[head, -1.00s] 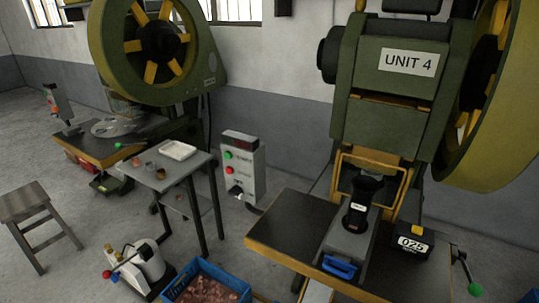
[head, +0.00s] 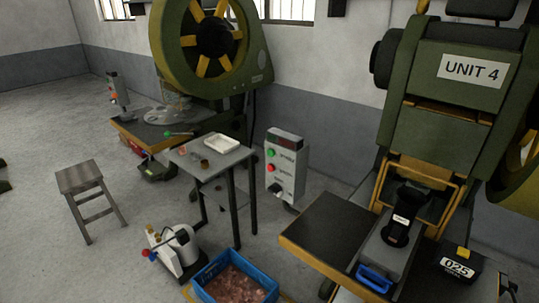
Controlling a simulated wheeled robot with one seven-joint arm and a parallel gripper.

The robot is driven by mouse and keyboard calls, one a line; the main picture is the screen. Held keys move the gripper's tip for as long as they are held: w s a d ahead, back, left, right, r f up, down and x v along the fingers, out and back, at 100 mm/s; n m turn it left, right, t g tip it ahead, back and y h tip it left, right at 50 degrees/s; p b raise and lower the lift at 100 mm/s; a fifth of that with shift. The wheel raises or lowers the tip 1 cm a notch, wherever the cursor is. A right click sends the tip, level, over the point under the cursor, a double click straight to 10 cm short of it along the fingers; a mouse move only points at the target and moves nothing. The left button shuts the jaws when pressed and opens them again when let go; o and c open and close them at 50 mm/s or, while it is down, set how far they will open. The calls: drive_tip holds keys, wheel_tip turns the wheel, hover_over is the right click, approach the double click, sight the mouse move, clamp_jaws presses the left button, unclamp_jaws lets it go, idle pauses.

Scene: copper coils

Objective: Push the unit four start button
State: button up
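The green press labelled UNIT 4 (head: 474,71) stands at the right in the head view. A grey control box (head: 286,166) stands just left of its table, with a dark display on top. It carries a green button (head: 271,153), a red button (head: 270,167) and a dark knob lower down. Small labels beside the buttons are too small to read. My gripper is not in view.
The press table (head: 322,232) juts forward at the right. A blue crate (head: 203,280) of copper pieces, a small white machine (head: 177,251), a side table (head: 183,157) and a stool (head: 78,178) stand left. Floor between stool and machine is clear.

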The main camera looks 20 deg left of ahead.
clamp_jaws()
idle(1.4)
